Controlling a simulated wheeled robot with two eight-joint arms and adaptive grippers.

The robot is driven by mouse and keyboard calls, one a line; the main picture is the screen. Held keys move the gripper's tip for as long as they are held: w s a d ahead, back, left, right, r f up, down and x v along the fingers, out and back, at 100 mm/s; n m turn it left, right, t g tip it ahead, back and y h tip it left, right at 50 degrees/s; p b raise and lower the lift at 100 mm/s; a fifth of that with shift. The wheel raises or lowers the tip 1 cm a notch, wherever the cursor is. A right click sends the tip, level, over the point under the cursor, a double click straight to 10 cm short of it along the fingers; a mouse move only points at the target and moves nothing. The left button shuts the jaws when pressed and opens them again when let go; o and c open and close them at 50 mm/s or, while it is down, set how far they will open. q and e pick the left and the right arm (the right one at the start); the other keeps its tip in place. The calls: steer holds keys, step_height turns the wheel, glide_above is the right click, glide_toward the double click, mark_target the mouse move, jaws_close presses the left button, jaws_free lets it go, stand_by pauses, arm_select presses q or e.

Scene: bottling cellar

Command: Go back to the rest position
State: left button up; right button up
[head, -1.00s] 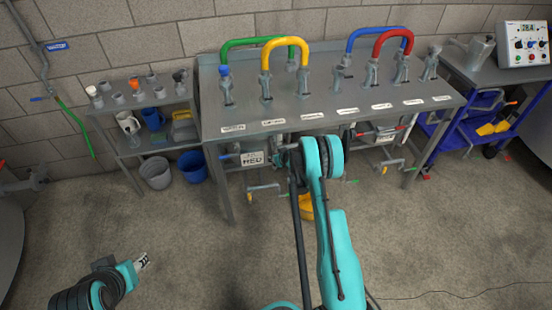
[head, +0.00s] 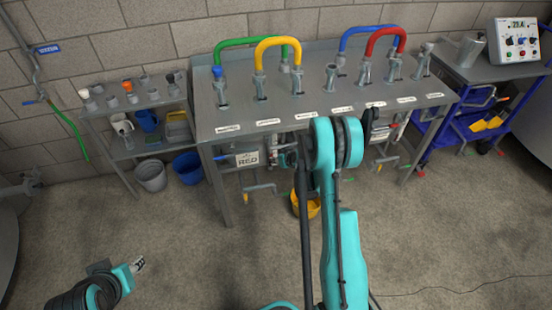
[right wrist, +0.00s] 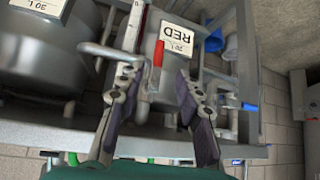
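My right gripper (right wrist: 157,82) is open in the right wrist view, with its two fingers apart and nothing held between them. Beyond the fingers are a red lever handle (right wrist: 157,54) and a keg with an upside-down RED label (right wrist: 178,40); I cannot tell whether the fingers touch anything. In the head view my turquoise right arm reaches to the front of the steel bench (head: 270,138), and the arm hides much of its gripper. My left gripper (head: 138,264) is low over the floor at the bottom left, clear of everything; its finger opening is too small to tell.
The bench top carries a green hose (head: 250,42), a yellow hose (head: 278,42), a blue hose (head: 365,30) and a red hose (head: 385,38). A yellow bucket (head: 312,211) stands below. A blue trolley (head: 430,130) is at right, shelves at left. The front floor is open.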

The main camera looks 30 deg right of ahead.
steer(key=shift+s+r, duration=0.15)
stand_by(0.4)
steer(key=s+a+r+g, duration=0.1)
steer(key=s+a+r, duration=0.5)
steer(key=r, duration=0.4)
steer(key=s+a+r, duration=0.5)
steer(key=a+r, duration=0.2)
steer(key=r, duration=0.4)
steer(key=s+a+r, duration=0.1)
steer(key=s+a, duration=0.3)
steer(key=s, duration=0.6)
steer(key=s+a+r, duration=0.2)
steer(key=s+a, duration=0.1)
steer(key=s, duration=0.7)
steer(key=shift+a+n+g, duration=0.3)
steer(key=shift+a+g, duration=0.05)
steer(key=shift+g, duration=0.05)
